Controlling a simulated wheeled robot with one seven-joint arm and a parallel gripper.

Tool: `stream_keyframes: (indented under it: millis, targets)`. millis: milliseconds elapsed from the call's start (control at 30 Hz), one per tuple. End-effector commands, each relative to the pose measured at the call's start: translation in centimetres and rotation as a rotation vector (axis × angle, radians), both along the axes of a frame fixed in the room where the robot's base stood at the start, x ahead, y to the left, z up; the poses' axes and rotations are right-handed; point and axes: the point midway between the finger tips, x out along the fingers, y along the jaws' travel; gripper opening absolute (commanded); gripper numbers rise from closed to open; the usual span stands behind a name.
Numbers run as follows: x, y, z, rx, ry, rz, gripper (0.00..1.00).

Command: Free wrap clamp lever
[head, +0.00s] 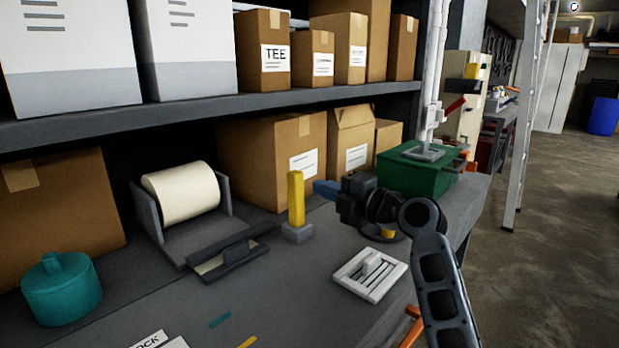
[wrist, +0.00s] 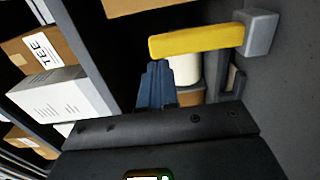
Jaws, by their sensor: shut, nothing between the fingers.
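The wrap clamp lever, a yellow upright bar (head: 296,200) on a grey block (head: 297,233), stands on the workbench to the right of the wrap roll (head: 181,194). The lever (wrist: 198,41) also shows in the wrist view, sideways, with its grey block (wrist: 260,33) at the right. My gripper (head: 324,190) has blue fingers, shut and empty, just right of the lever in the head view. In the wrist view the fingertips (wrist: 157,66) point toward the lever's free end. I cannot tell whether they touch it.
A grey tray-like frame (head: 232,257) lies before the roll. A teal canister (head: 61,287) stands at the left. Cardboard boxes (head: 270,155) stand behind the lever under a shelf (head: 200,113). A green box (head: 415,170) sits at the right.

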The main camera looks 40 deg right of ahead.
Motion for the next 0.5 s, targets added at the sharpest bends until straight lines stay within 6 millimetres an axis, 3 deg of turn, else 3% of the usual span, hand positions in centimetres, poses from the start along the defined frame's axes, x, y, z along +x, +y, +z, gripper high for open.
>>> stream_keyframes:
  millis: [200, 500]
  targets:
    - [3.2, 0.1, 0.1, 0.000, 0.002, 0.000, 0.00]
    - [4.5, 0.2, -0.1, 0.000, 0.001, -0.001, 0.00]
